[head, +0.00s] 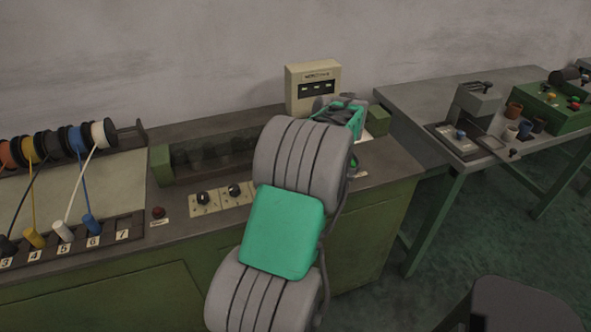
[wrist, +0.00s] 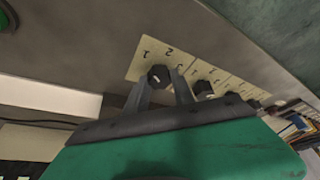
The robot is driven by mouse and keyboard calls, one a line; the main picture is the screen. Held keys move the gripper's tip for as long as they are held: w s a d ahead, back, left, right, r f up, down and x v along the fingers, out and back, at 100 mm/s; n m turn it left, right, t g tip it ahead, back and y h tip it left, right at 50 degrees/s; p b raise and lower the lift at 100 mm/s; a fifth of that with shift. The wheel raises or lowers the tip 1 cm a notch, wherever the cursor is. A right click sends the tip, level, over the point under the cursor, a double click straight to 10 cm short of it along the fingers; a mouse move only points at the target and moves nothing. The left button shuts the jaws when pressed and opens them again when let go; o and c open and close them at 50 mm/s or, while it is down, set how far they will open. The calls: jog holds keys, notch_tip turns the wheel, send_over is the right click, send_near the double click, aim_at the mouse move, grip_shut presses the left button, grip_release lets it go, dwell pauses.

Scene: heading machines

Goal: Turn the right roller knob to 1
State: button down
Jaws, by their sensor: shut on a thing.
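In the wrist view, my gripper (wrist: 161,82) has its two fingers on either side of a small dark knob (wrist: 158,75), shut on it. The knob sits on a cream plate (wrist: 137,68) with the digits 1 and 2 beside it, and another digit partly behind a finger. It is the end knob of a row, the one nearest a green button (wrist: 7,19). Where its pointer aims is too small to tell. In the head view, my arm hides this knob and my gripper.
Two more knobs show in the head view, the left one (head: 203,198) and the middle one (head: 234,190). A red button (head: 158,212) lies left of them.

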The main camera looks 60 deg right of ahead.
jog(key=shift+n, duration=0.5)
jog(key=c, duration=1.1)
grip_release()
jog(key=shift+o, duration=0.2)
jog(key=p+v, duration=0.1)
jog(key=v, duration=0.6)
jog(key=shift+d+r, duration=0.15)
jog(key=shift+r, duration=0.25)
jog(key=shift+s, duration=0.15)
